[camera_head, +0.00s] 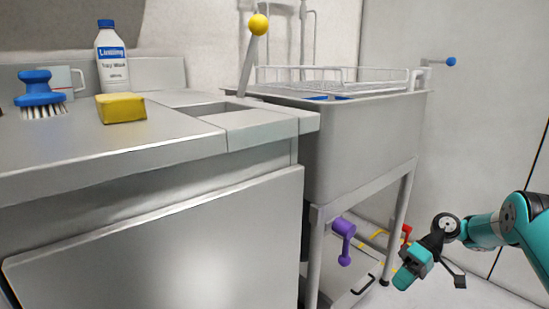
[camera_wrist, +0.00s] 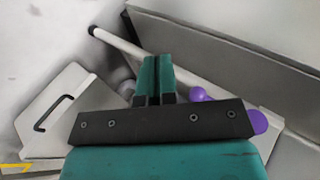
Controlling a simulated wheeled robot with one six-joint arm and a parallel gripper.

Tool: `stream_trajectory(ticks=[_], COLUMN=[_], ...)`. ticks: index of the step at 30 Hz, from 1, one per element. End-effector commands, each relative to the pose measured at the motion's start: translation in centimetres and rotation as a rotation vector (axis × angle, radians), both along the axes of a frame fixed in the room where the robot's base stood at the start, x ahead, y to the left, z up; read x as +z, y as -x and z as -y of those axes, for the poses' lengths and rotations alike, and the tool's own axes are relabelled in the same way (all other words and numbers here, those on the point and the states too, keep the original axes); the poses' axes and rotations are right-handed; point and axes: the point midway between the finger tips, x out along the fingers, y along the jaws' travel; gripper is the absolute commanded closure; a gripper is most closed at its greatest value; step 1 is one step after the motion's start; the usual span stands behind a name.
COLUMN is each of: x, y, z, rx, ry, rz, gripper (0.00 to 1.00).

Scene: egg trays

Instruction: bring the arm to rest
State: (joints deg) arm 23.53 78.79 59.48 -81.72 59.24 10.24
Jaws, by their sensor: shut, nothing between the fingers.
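My gripper (camera_head: 404,277) is at the lower right in the head view, on the end of my teal and black arm, in front of the sink stand's lower part. In the wrist view the two teal fingers (camera_wrist: 156,78) are together, with nothing between them. A purple handled fitting (camera_head: 344,238) is behind and left of the gripper in the head view, apart from it. Purple parts also show beside the fingers in the wrist view (camera_wrist: 198,94).
A steel counter (camera_head: 120,148) holds a blue brush (camera_head: 40,95), a white bottle (camera_head: 111,58), a mug and a yellow sponge (camera_head: 121,108). A grey sink (camera_head: 365,140) on legs holds a wire rack (camera_head: 335,80). A yellow-knobbed lever (camera_head: 258,24) stands between them. Floor right of the stand is open.

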Motion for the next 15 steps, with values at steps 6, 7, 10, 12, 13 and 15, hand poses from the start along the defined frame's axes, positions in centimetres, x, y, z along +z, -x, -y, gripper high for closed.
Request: stream_trajectory(ticks=[6,7,10,12,13,15], x=[3.1,3.7,5.7,7.4,8.1,10.1], y=[-0.5,-0.6,-0.7,-0.7,-0.6,-0.3], z=[-1.2,-1.5,-2.9,-4.0,-4.6,-6.0], rx=[-0.011,-0.013,-0.012,-0.013,-0.014,-0.014], ry=[0.030,0.036,0.056,0.072,0.080,0.100], rz=[0.009,0.012,0.020,0.026,0.030,0.039], gripper=[1.00,1.00,1.00,1.00,1.00,1.00])
